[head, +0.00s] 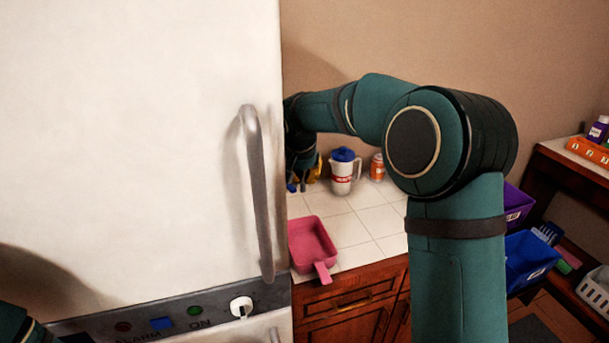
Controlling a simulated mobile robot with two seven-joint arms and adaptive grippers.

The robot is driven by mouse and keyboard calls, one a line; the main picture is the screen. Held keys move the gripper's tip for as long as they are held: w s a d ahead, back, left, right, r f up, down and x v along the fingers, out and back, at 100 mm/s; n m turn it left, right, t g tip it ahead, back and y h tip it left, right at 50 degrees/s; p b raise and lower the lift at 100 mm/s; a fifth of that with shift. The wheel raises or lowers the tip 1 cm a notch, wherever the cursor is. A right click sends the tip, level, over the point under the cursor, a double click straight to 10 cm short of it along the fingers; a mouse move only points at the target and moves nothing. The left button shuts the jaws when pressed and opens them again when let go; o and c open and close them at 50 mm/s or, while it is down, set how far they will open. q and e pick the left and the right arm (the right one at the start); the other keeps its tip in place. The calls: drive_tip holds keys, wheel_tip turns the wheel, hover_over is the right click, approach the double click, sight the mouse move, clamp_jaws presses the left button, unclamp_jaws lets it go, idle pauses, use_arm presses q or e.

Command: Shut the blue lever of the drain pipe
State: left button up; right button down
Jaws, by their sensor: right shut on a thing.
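My right arm reaches over the white-tiled counter, and its dark gripper (299,178) is small and partly hidden behind the white appliance's edge. It is shut on a small blue part, which looks like the blue lever (291,187), low over the counter. A yellow piece (319,166), possibly part of the drain pipe, shows just right of the gripper. The rest of the pipe and the exact grip are hidden by the appliance and my gripper. Only a piece of my left arm shows at the lower left corner; its gripper is out of view.
A large white appliance (120,120) with a metal handle (257,190) fills the left side. A pink dustpan-like tray (310,244), a white jug with a blue lid (342,175) and an orange can (377,168) stand on the counter. Purple and blue bins (528,262) are at right.

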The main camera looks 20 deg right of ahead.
drive_tip(key=shift+r, duration=0.1)
drive_tip(key=v, duration=0.7)
drive_tip(key=shift+s+r, duration=0.1)
idle(0.5)
